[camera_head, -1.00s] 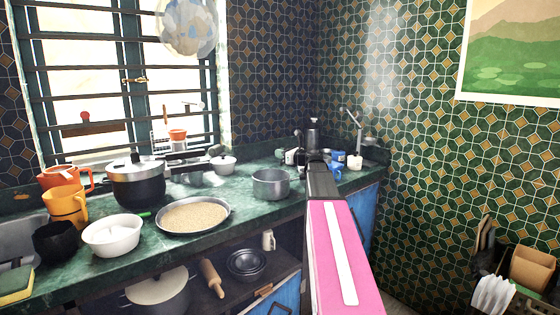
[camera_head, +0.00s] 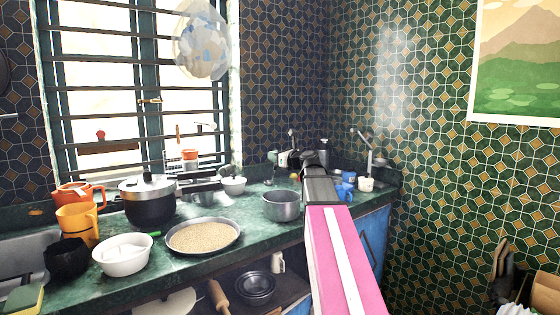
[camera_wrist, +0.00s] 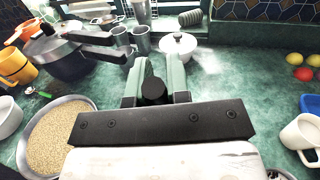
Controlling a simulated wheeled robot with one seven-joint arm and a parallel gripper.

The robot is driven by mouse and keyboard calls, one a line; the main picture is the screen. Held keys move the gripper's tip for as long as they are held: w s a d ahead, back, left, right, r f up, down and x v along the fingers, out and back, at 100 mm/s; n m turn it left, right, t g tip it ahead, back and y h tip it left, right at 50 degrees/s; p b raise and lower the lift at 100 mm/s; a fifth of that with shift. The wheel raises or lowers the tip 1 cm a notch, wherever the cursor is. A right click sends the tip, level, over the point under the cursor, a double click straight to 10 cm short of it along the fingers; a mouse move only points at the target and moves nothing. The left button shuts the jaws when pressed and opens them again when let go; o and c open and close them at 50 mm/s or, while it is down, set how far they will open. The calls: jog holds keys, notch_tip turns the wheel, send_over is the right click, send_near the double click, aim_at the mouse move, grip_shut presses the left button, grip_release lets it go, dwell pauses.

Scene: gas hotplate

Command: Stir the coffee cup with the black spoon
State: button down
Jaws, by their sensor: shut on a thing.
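My gripper (camera_head: 315,158) is over the counter near the grey saucepan (camera_head: 282,205) in the head view. In the wrist view my gripper (camera_wrist: 156,92) is shut on a black, round-ended thing (camera_wrist: 153,91), which looks like the black spoon's handle. The rest of it is hidden behind the gripper. A white mug (camera_head: 366,184) stands toward the counter's right end; a white mug (camera_wrist: 302,133) also shows at the right edge of the wrist view. I cannot see coffee in either.
A pressure cooker (camera_head: 150,200), a pan of grain (camera_head: 203,236), a white bowl (camera_head: 122,254) and an orange mug (camera_head: 76,222) crowd the left counter. A lidded white pot (camera_wrist: 178,47) stands ahead of my gripper. Green counter (camera_wrist: 225,75) to its right is clear.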

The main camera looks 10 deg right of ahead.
jog(key=shift+s+d+r, duration=0.1)
jog(key=shift+r, duration=0.1)
jog(key=s+d+r+g, duration=0.1)
jog(key=d, duration=2)
notch_tip(320, 180, down, 8)
jog(key=w+a+g+h, duration=0.1)
jog(key=w+g+h, duration=0.1)
jog(key=shift+w+a+m+g, duration=0.2)
jog(key=shift+w+m+g, duration=0.1)
jog(key=shift+w, duration=0.1)
jog(key=shift+d, duration=0.1)
